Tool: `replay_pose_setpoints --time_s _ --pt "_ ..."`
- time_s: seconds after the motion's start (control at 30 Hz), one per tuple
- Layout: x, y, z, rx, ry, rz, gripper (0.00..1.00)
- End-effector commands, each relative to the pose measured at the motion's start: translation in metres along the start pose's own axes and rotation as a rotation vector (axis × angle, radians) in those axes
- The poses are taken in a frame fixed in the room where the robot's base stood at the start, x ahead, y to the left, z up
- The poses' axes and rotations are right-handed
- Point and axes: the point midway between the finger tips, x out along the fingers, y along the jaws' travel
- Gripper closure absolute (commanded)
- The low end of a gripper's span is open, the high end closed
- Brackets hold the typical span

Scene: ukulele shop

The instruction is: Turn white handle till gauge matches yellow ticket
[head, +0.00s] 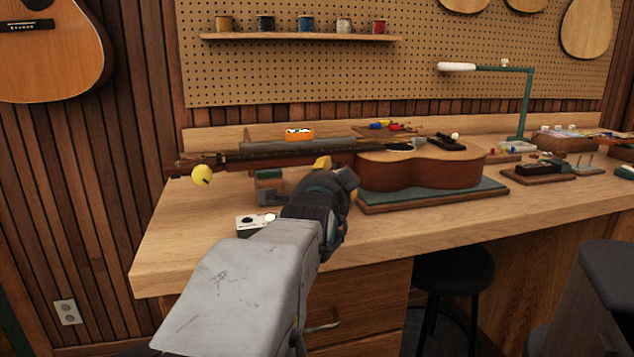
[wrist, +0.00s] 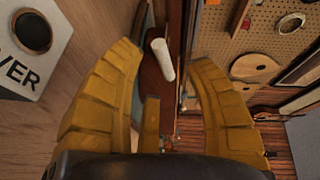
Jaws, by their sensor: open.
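In the wrist view, a white cylindrical handle (wrist: 162,60) shows between the two yellow fingers of my gripper (wrist: 164,54). The fingers are spread on both sides of it with gaps, and I cannot tell how far beyond the tips it lies. In the head view my gripper (head: 337,174) is over the bench, beside the guitar's neck, and the handle is not clearly visible. An orange device (head: 299,134) with small white windows, possibly the gauge, sits behind the neck; its reading is too small. A round yellow tag (head: 202,175), possibly the ticket, is by the headstock; no writing is legible.
The guitar (head: 420,168) lies on a green-topped board (head: 430,196) on the workbench (head: 185,235). A small pale box (head: 247,223) with a dark round opening stands near the front edge; its lettering shows partly in the wrist view (wrist: 28,60).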

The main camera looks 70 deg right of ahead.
Motion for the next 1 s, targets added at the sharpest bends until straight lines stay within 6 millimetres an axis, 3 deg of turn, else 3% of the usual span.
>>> replay_pose_setpoints --time_s 0.4,0.83,1.0 --pt "0.038 0.001 0.000 0.000 0.000 0.001 0.51" --pt "0.042 0.000 0.000 0.000 0.001 0.000 0.49" --pt "0.042 0.000 0.000 0.000 0.001 0.000 0.65"
